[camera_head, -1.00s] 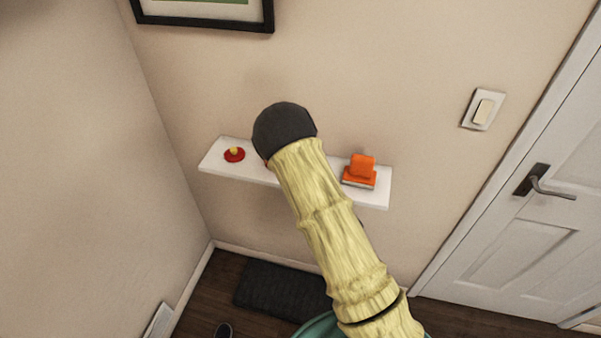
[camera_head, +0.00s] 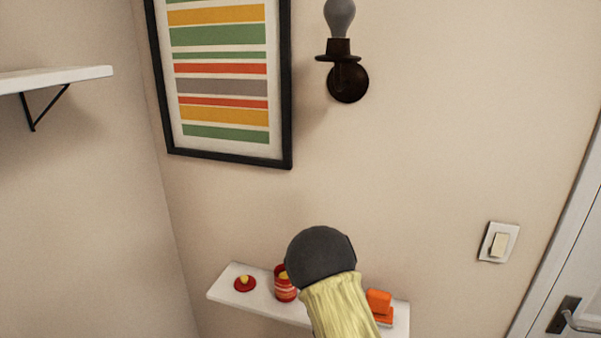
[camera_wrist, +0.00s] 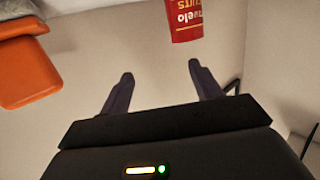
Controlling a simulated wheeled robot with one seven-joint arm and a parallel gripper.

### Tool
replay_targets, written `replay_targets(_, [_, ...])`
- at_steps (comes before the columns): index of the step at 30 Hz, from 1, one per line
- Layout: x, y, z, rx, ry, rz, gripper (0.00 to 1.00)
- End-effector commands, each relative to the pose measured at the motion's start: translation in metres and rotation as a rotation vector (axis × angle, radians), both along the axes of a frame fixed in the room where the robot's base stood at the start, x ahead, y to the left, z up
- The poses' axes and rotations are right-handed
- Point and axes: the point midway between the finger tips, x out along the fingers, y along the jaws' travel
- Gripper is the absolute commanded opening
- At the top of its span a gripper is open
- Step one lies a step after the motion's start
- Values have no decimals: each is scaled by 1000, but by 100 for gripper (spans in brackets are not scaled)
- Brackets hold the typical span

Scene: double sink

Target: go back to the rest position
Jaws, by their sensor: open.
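My gripper shows in the wrist view (camera_wrist: 162,82), with two dark fingers spread apart and nothing between them. In the head view only my yellow-sleeved arm and its dark rounded end show, in front of the white wall shelf (camera_head: 225,283); the fingers are hidden. A red can (camera_head: 285,290) stands on the shelf just left of my arm's end. In the wrist view the can (camera_wrist: 184,18) appears upside down, beyond the fingers and apart from them.
A red lid with a yellow knob (camera_head: 244,284) lies on the shelf's left part. An orange object (camera_head: 379,302) sits on its right. Above are a framed striped picture (camera_head: 220,75) and a wall lamp (camera_head: 345,80). Another shelf (camera_head: 55,77) juts from the left wall.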

Motion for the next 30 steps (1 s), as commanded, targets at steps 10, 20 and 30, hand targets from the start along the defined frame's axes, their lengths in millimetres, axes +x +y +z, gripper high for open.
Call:
replay_targets(10, [-16,-51,9,-62,326,-211,64])
replay_targets(20, [-75,-79,23,-106,664,-297,64])
replay_targets(30, [-169,-88,49,-157,1009,-293,64])
